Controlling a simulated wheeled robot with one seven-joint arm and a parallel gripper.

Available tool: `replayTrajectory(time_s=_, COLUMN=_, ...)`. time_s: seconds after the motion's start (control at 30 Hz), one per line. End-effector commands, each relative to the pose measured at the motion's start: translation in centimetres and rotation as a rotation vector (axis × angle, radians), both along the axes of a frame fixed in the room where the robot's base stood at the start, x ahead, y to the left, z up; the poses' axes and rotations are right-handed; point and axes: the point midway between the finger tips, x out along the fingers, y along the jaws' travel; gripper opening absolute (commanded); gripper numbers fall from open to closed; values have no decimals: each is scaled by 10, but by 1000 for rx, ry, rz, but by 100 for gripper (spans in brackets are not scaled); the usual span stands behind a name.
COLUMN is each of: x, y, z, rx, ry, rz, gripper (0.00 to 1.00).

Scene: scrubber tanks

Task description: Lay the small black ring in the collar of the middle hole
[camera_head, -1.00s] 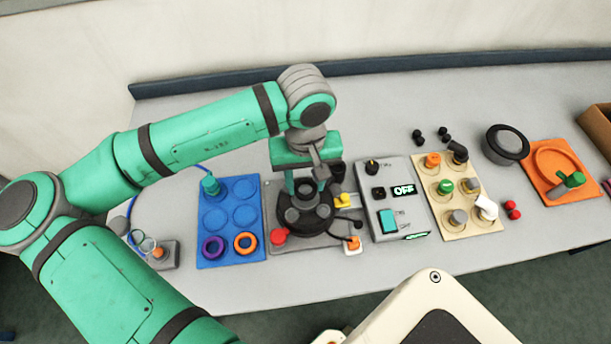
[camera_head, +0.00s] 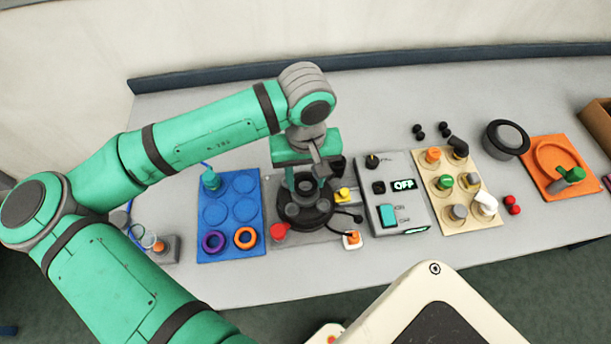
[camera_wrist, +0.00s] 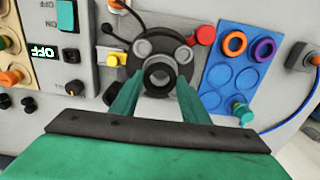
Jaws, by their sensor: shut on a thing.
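The small black ring (camera_wrist: 158,76) is between the fingertips of my gripper (camera_wrist: 159,80), which is shut on it. In the head view, my gripper (camera_head: 305,186) points down over the back part of the round black fixture (camera_head: 303,215). In the wrist view the fixture (camera_wrist: 160,35) shows two grey round parts side by side, beyond the ring. The ring overlaps the near part of the fixture. The collar of the middle hole cannot be made out clearly; the ring and fingers cover that area. I cannot tell whether the ring touches it.
A blue tray (camera_head: 229,256) left of the fixture holds a purple ring (camera_head: 213,242) and an orange ring (camera_head: 245,238). A red knob (camera_head: 279,231) and a yellow part (camera_head: 343,195) flank the fixture. A grey switch box (camera_head: 407,216) reading OFF stands to its right.

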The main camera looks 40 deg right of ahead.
Motion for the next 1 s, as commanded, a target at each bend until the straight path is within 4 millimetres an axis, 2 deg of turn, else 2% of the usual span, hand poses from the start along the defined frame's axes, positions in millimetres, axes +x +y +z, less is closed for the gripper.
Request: replayTrajectory(time_s=1.0, x=0, y=1, z=-10, rx=1, ry=-1, rz=0, gripper=15)
